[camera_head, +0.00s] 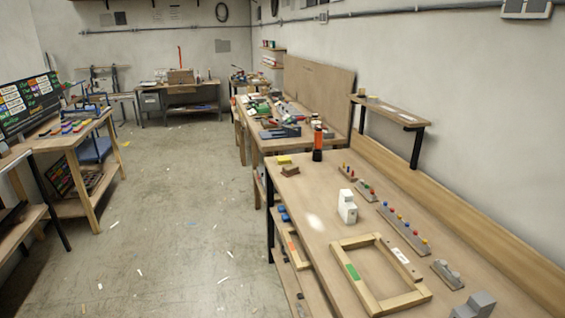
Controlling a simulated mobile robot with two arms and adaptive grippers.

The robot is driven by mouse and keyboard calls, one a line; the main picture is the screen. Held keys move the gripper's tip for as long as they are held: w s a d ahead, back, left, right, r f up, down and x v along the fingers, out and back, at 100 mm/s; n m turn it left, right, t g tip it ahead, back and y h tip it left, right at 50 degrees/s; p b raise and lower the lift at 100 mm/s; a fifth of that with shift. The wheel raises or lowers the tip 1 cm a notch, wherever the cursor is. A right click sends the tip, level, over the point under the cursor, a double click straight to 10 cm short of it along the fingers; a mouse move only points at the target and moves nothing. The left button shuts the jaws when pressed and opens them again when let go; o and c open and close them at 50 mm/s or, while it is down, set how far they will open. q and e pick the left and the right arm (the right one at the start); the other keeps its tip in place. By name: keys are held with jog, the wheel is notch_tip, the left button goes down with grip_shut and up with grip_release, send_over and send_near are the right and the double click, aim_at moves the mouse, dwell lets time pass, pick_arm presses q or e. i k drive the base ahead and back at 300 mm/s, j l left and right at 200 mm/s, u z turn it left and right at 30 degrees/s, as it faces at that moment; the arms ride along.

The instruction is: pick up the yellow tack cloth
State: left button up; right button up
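A small flat yellow piece (284,159), which looks like the yellow tack cloth, lies at the far left corner of the near right workbench (320,195). It is just behind a small brown block (290,171). It is small in the view, so its texture cannot be made out. Neither of my grippers is in view.
An orange and black cylinder (318,145) stands right of the yellow piece. A white block (347,207), a wooden frame (350,272) and strips with coloured pegs (400,226) lie nearer. A raised shelf (392,109) stands behind. The floor (185,215) left of the bench has free room.

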aim_at(285, 160)
jog(key=i+j+u, duration=0.15)
jog(key=i+u, duration=0.15)
jog(key=i, duration=0.2)
jog(key=i+u, duration=0.35)
jog(key=i, duration=1.3)
jog(key=i+z, duration=0.25)
jog(key=i+j+z, duration=0.25)
jog(key=i, duration=0.2)
jog(key=i+j+z, duration=0.15)
jog(key=z, duration=0.35)
jog(key=i+j+z, duration=0.25)
jog(key=z, duration=0.2)
jog(key=i+j+z, duration=0.3)
jog(key=z, duration=0.2)
jog(key=i+j+z, duration=0.15)
jog(key=j+z, duration=0.3)
